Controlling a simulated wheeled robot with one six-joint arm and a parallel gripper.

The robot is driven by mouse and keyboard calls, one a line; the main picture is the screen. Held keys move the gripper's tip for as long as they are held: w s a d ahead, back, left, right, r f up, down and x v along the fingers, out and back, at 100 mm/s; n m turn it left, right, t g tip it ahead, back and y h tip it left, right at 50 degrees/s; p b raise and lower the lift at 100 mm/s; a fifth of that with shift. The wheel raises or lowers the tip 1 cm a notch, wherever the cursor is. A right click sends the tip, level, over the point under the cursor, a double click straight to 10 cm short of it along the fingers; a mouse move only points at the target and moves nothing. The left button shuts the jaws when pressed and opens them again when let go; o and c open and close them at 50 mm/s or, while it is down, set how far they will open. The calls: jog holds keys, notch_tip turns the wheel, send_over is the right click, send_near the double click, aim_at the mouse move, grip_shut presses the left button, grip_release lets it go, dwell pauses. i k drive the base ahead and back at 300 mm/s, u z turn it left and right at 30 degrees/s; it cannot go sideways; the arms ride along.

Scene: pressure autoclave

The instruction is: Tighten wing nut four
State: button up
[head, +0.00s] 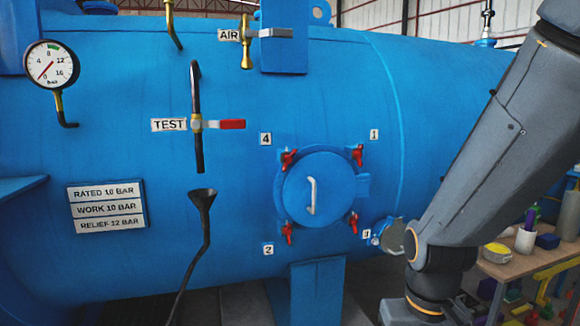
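Wing nut four (288,159) is red and sits at the upper left of the round blue hatch cover (318,190), beside the label 4 (265,139). Whether it is tight cannot be told. Red wing nut one (357,155) is at the upper right, wing nut two (287,233) at the lower left and wing nut three (353,222) at the lower right. The cover lies against the blue vessel and has a pale handle (311,195). My arm comes down at the right, well apart from wing nut four. My gripper is out of the picture.
A test valve (197,124) with a red lever and a black funnel (202,198) stick out left of the hatch. A pressure gauge (52,64) reads near zero. A cluttered bench (530,265) stands at right. The space before the hatch is clear.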

aim_at(288, 158)
jog(key=u, duration=2.45)
jog(key=i, duration=0.8)
jog(key=z, duration=3)
